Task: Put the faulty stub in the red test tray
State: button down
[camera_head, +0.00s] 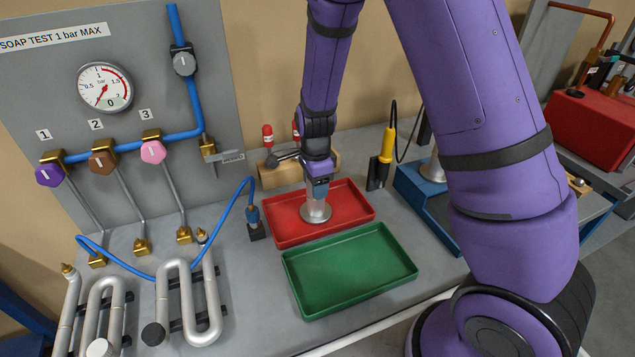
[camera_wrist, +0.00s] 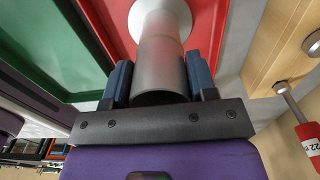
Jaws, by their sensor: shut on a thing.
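The stub (camera_head: 315,211) is a short silver-grey cylinder with a wide round end. It is upright inside the red test tray (camera_head: 355,198), at the floor or very close to it; I cannot tell whether it touches. My gripper (camera_head: 318,188) is shut on it from above. In the wrist view the stub (camera_wrist: 162,65) sits between my two blue fingers (camera_wrist: 160,82), its wide end against the red tray floor (camera_wrist: 112,22). Whether it is the faulty one I cannot tell.
A green tray (camera_head: 302,300) lies directly in front of the red one. Silver serpentine coils (camera_head: 188,300) stand at the left, below a panel with a gauge (camera_head: 104,87) and coloured valves. A blue hose (camera_head: 232,212) runs nearby. A wooden block (camera_head: 280,174) stands behind the red tray.

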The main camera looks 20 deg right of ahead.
jog(key=shift+f, duration=0.1)
jog(key=shift+c, duration=2.1)
grip_release()
jog(key=s+d+r+n+t+y, duration=0.1)
jog(key=s+r+n, duration=0.15)
jog(key=r, duration=0.75)
jog(key=s+d+r+n, duration=0.2)
jog(key=s+r, duration=0.1)
jog(key=r, duration=0.8)
jog(key=s+d+r+n+t, duration=0.1)
jog(key=s+r+n, duration=0.3)
jog(key=s, duration=0.3)
jog(key=s+d+r+n+t, duration=0.1)
jog(key=s+d+r+n, duration=0.1)
jog(key=s+n, duration=0.3)
jog(key=s+d+r+n+t+h, duration=0.1)
jog(key=s+r+n, duration=0.3)
jog(key=s, duration=0.4)
jog(key=shift+s+d+r+t, duration=0.15)
jog(key=shift+s+r+t, duration=0.15)
jog(key=shift+r+t, duration=0.45)
jog(key=shift+r+n, duration=0.1)
jog(key=shift+n, duration=0.15)
